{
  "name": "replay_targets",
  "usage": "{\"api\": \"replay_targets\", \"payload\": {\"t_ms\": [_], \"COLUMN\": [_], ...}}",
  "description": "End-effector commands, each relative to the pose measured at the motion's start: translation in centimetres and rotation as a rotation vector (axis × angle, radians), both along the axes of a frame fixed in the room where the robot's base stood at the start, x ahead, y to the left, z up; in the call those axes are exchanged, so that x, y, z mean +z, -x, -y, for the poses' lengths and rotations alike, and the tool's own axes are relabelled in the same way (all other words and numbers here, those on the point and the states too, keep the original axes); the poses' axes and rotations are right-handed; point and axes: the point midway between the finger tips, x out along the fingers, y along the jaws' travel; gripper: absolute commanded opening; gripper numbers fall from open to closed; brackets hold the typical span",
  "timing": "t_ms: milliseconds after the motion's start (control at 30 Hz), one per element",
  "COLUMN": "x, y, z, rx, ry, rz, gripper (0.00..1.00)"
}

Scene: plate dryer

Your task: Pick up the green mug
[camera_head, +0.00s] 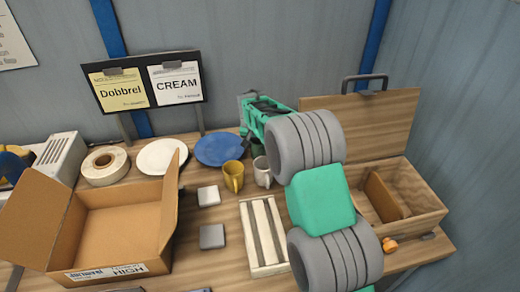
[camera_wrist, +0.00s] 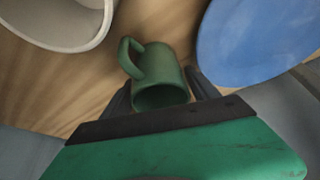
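The green mug (camera_wrist: 160,78) shows in the wrist view between the two dark fingers of my gripper (camera_wrist: 160,100), with its handle toward the upper left. The fingers are apart, one on each side of the mug; I cannot tell whether either touches it. In the head view only a small dark green part of the mug (camera_head: 257,146) shows below my gripper (camera_head: 250,128), behind the white mug (camera_head: 262,172). My arm hides some of the table to the right.
A yellow mug (camera_head: 233,176) and the white mug stand close in front. A blue plate (camera_head: 219,150) lies just left, with a white plate (camera_head: 160,156) beyond it. A cardboard box (camera_head: 118,225), a wooden rack (camera_head: 264,236) and an open wooden toolbox (camera_head: 425,198) take up table room.

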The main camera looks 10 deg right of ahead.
Motion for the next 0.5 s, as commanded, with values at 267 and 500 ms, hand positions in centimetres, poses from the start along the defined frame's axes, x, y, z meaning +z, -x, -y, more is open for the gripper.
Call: {"api": "replay_targets", "payload": {"t_ms": [267,500], "x": [-0.01,0.03], "y": [0.03,0.02], "z": [0.11,0.09], "rx": [-0.001,-0.001], "ry": [0.0,0.0], "rz": [-0.001,-0.001], "gripper": [0.46,0.26]}}
